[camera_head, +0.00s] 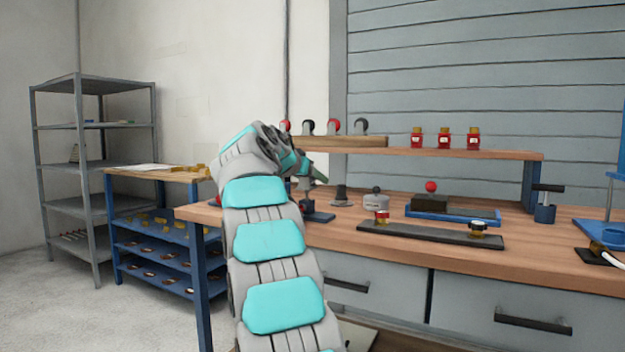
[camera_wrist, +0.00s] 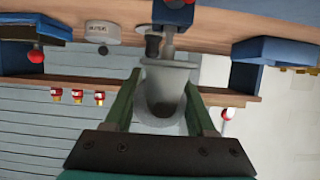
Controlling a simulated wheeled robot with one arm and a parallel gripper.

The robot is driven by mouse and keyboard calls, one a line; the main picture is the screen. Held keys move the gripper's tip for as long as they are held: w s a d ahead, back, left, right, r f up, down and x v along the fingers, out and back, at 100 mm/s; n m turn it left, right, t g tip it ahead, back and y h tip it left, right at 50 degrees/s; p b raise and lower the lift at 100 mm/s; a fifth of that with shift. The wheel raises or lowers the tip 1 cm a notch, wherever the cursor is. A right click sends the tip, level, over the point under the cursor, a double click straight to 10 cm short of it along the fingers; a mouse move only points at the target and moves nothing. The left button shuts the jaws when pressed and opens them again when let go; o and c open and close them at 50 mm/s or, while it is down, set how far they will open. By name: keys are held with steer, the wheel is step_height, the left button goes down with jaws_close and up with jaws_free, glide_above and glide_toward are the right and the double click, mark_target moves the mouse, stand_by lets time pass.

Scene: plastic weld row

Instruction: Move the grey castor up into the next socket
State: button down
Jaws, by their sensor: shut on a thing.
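The grey castor (camera_wrist: 168,82), a tapered grey body with a dark round part, sits between the two green fingers of my gripper (camera_wrist: 160,110) in the wrist view. My gripper is shut on it. A thin stem runs from it toward a blue stand (camera_wrist: 173,14); I cannot tell whether they touch. In the head view my gripper (camera_head: 314,172) is low over the bench near the blue stand (camera_head: 318,217), and my arm hides most of the castor. A wooden rack (camera_head: 340,142) on the raised shelf holds several castors with red and black wheels. Its sockets are not clearly visible.
The raised wooden shelf (camera_head: 450,152) crosses behind my gripper and carries three red-and-gold pieces (camera_head: 445,139). Right of my gripper on the bench stand a dark cone-shaped piece (camera_head: 341,196), a grey labelled box (camera_head: 376,201) and a red ball (camera_head: 431,187) on a dark block.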

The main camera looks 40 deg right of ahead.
steer(key=shift+f+b, duration=1.15)
steer(key=shift+b, duration=0.2)
stand_by(1.2)
jaws_free()
stand_by(0.6)
steer(key=shift+r, duration=0.15)
step_height(320, 180, up, 7)
steer(key=p, duration=0.6)
stand_by(0.6)
